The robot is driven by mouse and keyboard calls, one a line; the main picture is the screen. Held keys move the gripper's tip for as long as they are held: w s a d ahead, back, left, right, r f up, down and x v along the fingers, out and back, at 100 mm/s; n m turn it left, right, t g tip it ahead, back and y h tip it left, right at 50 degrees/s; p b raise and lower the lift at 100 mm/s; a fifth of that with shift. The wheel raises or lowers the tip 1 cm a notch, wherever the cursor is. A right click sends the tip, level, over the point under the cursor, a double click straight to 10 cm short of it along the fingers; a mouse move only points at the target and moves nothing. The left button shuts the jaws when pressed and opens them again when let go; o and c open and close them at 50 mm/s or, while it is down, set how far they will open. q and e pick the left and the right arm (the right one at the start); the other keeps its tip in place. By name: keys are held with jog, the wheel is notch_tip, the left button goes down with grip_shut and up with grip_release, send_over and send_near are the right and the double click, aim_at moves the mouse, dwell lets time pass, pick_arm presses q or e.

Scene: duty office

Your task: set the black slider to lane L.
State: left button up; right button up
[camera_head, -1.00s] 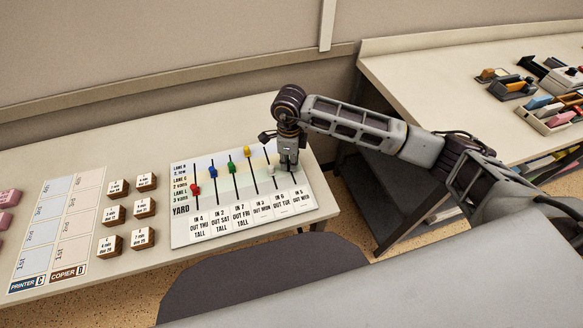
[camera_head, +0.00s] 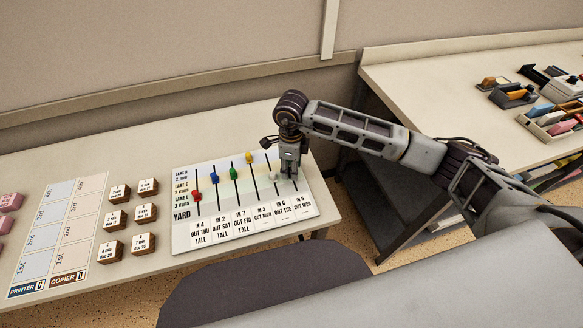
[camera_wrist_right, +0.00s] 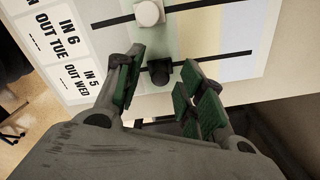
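The lane board (camera_head: 186,233) lies on the desk with several upright slots and coloured sliders. The black slider (camera_wrist_right: 158,72) shows in the right wrist view on the IN 5 slot, toward the label end; in the head view my gripper hides it. My right gripper (camera_head: 289,176) is over the board's right side. In the right wrist view the right gripper (camera_wrist_right: 160,82) is open, with green pads on either side of the black slider and visible gaps. I cannot tell its exact lane. My left gripper is not in view.
The white slider (camera_wrist_right: 149,13) is on the neighbouring IN 6 slot, close to the fingers. Red (camera_head: 197,196), blue (camera_head: 213,176), green (camera_head: 234,173) and yellow (camera_head: 249,158) sliders stand further left. Several wooden blocks (camera_head: 115,219) stand left of the board. A chair (camera_head: 260,280) is in front.

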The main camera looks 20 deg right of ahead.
notch_tip(320, 180, up, 11)
jog(key=shift+r, duration=0.2)
dwell(0.5)
dwell(0.4)
